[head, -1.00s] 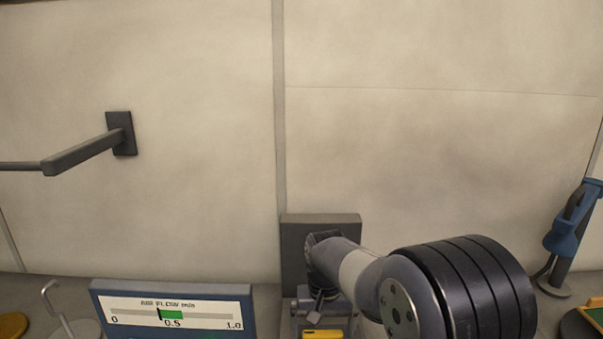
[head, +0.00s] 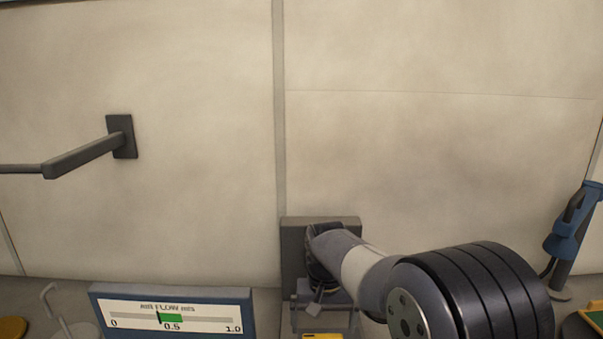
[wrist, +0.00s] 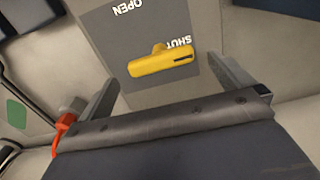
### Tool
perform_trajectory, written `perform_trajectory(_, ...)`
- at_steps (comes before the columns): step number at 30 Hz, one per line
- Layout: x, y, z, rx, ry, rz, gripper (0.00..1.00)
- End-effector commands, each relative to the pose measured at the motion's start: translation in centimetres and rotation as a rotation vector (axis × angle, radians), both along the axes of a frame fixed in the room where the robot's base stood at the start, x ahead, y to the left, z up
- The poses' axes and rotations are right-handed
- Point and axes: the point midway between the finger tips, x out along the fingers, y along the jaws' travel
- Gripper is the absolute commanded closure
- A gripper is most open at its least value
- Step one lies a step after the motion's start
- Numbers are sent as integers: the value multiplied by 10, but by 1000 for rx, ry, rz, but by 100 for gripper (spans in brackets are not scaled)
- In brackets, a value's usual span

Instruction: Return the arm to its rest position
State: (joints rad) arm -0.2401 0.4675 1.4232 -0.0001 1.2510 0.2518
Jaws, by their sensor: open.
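My arm reaches in from the lower right in the head view, toward a grey wall panel. My gripper (wrist: 168,88) shows in the wrist view with its two fingers spread wide apart. A yellow handle (wrist: 160,61) lies on the grey plate (wrist: 133,38) between and beyond the fingers, with a visible gap from both. The plate carries the words OPEN and SHUT, upside down in this view, and the handle lies by SHUT. In the head view, the yellow handle (head: 322,336) shows only at the bottom edge, and the gripper's fingertips cannot be made out.
An air flow gauge (head: 172,313) stands at the lower left, its pointer near the green band. A dark wall bracket (head: 85,155) juts out at the left. A blue and grey tool (head: 572,235) stands at the right. The upper wall is bare.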

Motion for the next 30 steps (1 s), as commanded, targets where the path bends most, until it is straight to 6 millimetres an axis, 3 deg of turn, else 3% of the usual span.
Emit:
perform_trajectory(5, 0, 0, -33, 0, 1, 16, 0)
perform_trajectory(30, 0, 0, -31, 0, -1, 713, 0)
